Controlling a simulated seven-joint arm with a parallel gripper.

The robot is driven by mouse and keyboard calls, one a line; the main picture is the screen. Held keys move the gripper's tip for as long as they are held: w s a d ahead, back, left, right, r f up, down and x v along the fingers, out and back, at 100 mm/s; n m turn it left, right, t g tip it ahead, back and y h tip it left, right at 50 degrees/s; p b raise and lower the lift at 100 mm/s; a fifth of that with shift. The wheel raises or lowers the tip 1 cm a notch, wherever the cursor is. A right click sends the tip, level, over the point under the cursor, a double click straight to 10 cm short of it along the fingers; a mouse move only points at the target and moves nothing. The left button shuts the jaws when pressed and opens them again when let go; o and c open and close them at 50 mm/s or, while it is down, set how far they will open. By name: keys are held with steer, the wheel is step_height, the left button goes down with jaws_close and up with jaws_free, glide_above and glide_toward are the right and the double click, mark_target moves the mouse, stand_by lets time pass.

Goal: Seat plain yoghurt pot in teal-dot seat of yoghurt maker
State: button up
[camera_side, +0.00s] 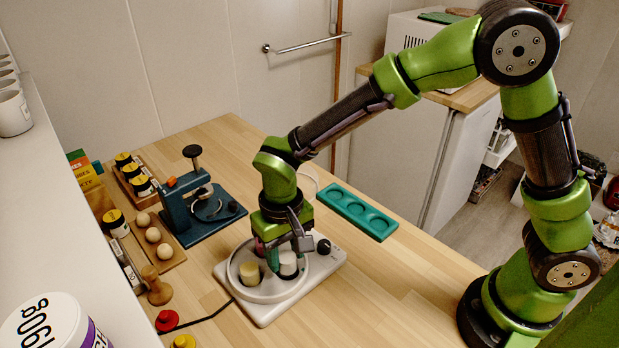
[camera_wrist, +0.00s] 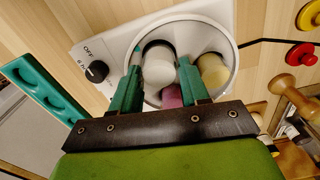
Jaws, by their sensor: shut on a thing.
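The white pot, which looks like the plain yoghurt pot (camera_wrist: 158,68), is between the two teal fingers of my gripper (camera_wrist: 157,80). In the side view my gripper (camera_side: 287,258) points down into the round well of the yoghurt maker (camera_side: 262,299), shut on the white pot (camera_side: 288,261). The pot looks upright and is inside the well's ring. I cannot tell whether its base touches the seat. A small teal mark (camera_wrist: 137,48) shows beside the pot at the well's edge. The seat under the pot is hidden.
A cream pot (camera_wrist: 214,72) and a pink pot (camera_wrist: 172,96) stand in the same well, close to my fingers. A dark knob (camera_side: 323,247) is on the maker. A teal three-hollow tray (camera_side: 382,228) lies right; a blue press (camera_side: 187,212) stands left.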

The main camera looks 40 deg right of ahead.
steer(key=shift+f, duration=0.75)
stand_by(0.5)
steer(key=o, duration=1.2)
steer(key=shift+c, duration=0.2)
steer(key=shift+d, duration=0.1)
steer(key=shift+d, duration=0.1)
steer(key=shift+c, duration=0.8)
steer(key=shift+o, duration=0.2)
